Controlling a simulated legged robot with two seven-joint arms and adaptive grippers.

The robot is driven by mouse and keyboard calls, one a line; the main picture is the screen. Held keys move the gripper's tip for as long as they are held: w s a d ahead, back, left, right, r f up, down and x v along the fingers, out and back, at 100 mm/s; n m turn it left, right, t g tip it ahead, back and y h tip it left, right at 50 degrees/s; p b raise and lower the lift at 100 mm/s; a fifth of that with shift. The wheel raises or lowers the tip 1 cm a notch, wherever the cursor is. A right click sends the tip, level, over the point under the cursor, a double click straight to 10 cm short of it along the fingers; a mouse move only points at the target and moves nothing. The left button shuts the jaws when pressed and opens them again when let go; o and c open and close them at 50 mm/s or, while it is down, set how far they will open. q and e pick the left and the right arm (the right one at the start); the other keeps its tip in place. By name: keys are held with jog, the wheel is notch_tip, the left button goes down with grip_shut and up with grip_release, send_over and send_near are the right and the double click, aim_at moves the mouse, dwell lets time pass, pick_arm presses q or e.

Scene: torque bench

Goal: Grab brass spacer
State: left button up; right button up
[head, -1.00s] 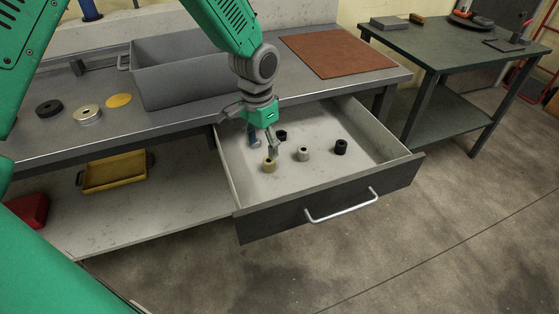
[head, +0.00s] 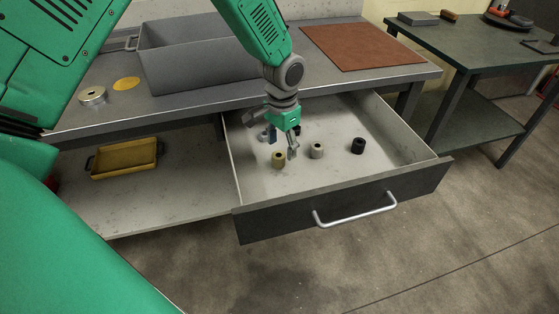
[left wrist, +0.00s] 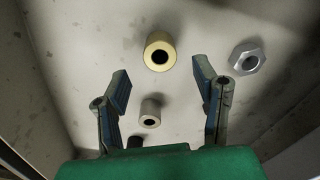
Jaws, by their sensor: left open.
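The brass spacer (head: 278,161), a short yellowish ring, stands in the open drawer (head: 345,194). It also shows in the left wrist view (left wrist: 158,41), above the gap between my fingertips and apart from them. My left gripper (head: 282,143) is open and empty, low in the drawer beside the spacer. Its two spread fingers show in the left wrist view (left wrist: 162,82). A light grey spacer (head: 316,151) and a black spacer (head: 358,146) stand to the right. In the left wrist view the grey spacer (left wrist: 150,109) lies between my fingers. My right gripper is out of view.
The drawer's walls and front surround this space. A grey bin (head: 195,77) and a brown mat (head: 362,46) are on the bench above.

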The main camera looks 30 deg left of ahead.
aim_at(279, 155)
pick_arm(q)
jog(key=f, duration=0.3)
jog(key=f+b, duration=0.1)
jog(key=shift+s+a+f, duration=0.25)
jog(key=shift+s+f, duration=0.05)
jog(key=shift+f, duration=0.1)
grip_shut()
